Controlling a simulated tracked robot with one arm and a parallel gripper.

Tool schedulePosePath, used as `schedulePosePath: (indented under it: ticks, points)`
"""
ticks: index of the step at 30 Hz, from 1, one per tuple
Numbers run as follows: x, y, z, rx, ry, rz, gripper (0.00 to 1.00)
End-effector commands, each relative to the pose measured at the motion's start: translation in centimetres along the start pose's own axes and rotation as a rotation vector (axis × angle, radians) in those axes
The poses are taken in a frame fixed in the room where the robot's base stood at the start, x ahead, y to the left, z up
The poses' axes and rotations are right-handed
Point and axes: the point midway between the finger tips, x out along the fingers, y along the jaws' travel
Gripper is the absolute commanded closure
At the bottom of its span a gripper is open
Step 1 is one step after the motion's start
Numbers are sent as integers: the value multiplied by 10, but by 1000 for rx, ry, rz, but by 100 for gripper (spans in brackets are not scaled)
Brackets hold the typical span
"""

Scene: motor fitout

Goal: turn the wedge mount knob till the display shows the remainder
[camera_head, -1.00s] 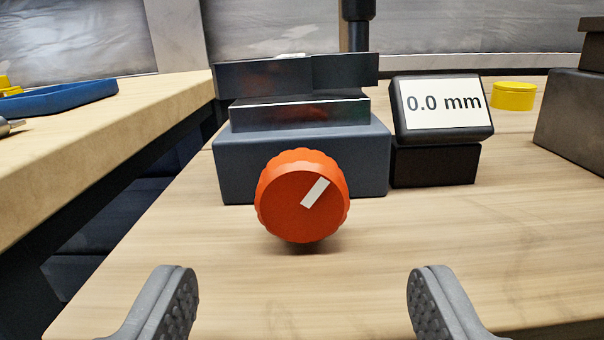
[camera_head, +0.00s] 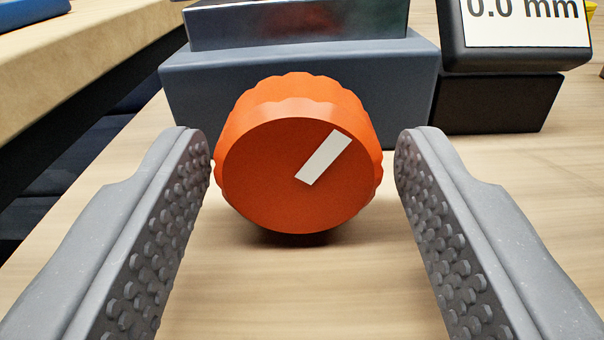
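The orange wedge mount knob (camera_head: 270,190) has a scalloped rim, and a white mark on its face points up and to the right. It sits on the front of the blue-grey wedge mount (camera_head: 400,90), which has a dark metal block on top. My gripper (camera_head: 304,150) is open, with one studded grey finger on each side of the knob. The left fingertip is very close to the knob's edge, and a small gap shows at the right. The display (camera_head: 525,20) at the upper right reads 0.0 mm, its top cut off by the frame.
The display stands on a black block (camera_head: 500,103) right of the mount. The wooden bench top (camera_head: 530,190) is clear in front and to the right. At the left is a dark gap, then another wooden bench (camera_head: 90,60) with the edge of a blue tray (camera_head: 30,10).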

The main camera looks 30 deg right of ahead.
Motion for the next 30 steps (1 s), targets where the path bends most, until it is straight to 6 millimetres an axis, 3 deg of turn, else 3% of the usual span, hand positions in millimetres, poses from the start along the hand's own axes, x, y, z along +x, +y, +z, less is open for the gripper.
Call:
schedulePosePath:
  ticks: [1, 3, 9, 19, 29, 30]
  points:
    - [0, 0, 0, 0, 0, 0, 64]
    - [0, 0, 0, 0, 0, 0, 83]
    - [0, 0, 0, 20, 0, 0, 84]
    - [0, 0, 1, 247, 0, 2, 84]
    - [0, 0, 1, 265, 0, 2, 84]
    - [0, 0, 1, 265, -1, 2, 50]
